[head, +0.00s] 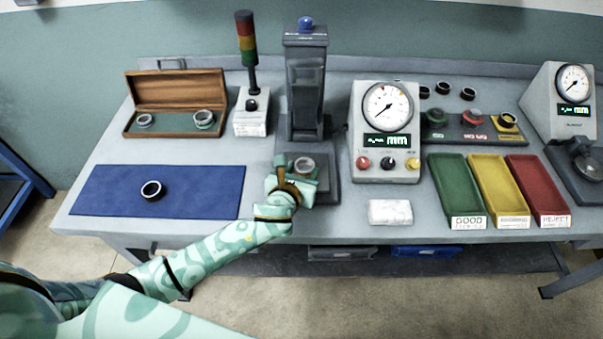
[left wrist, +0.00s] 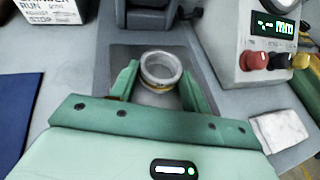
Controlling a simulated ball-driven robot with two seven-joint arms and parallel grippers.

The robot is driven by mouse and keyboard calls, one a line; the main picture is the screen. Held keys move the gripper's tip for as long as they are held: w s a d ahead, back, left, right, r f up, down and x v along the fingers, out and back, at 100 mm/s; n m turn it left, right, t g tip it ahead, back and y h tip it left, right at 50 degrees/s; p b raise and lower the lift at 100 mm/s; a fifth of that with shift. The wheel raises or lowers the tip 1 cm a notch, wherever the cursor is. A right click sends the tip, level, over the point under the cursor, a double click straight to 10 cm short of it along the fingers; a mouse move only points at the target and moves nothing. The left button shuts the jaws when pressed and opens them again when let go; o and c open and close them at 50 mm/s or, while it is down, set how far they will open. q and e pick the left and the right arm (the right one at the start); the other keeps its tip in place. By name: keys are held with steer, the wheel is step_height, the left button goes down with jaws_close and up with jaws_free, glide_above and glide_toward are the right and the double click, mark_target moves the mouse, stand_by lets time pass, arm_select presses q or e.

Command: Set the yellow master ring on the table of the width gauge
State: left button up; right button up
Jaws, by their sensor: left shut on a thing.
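My left gripper (head: 297,178) is over the dark base of the column device (head: 305,85) in the middle of the bench. In the left wrist view its two green fingers (left wrist: 160,84) are shut on a silvery ring (left wrist: 161,66) with a yellowish band at its lower edge. The ring (head: 304,164) also shows in the head view, over the device's base plate; I cannot tell whether it touches the plate. The grey dial unit (head: 372,158) stands just right of the column. A second dial unit (head: 556,115) stands at the far right. My right gripper is not in view.
An open wooden case (head: 180,88) holds two rings at the left. A dark ring (head: 152,190) lies on the blue mat (head: 215,190). A signal lamp (head: 247,50) stands left of the column. A white cloth (head: 390,212) and green, yellow and red trays (head: 497,185) lie to the right.

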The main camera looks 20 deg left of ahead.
arm_select(q)
steer(key=shift+r, duration=0.1)
steer(key=o, duration=1)
steer(key=shift+o, duration=0.2)
steer(key=p+v, duration=0.3)
steer(key=v, duration=0.9)
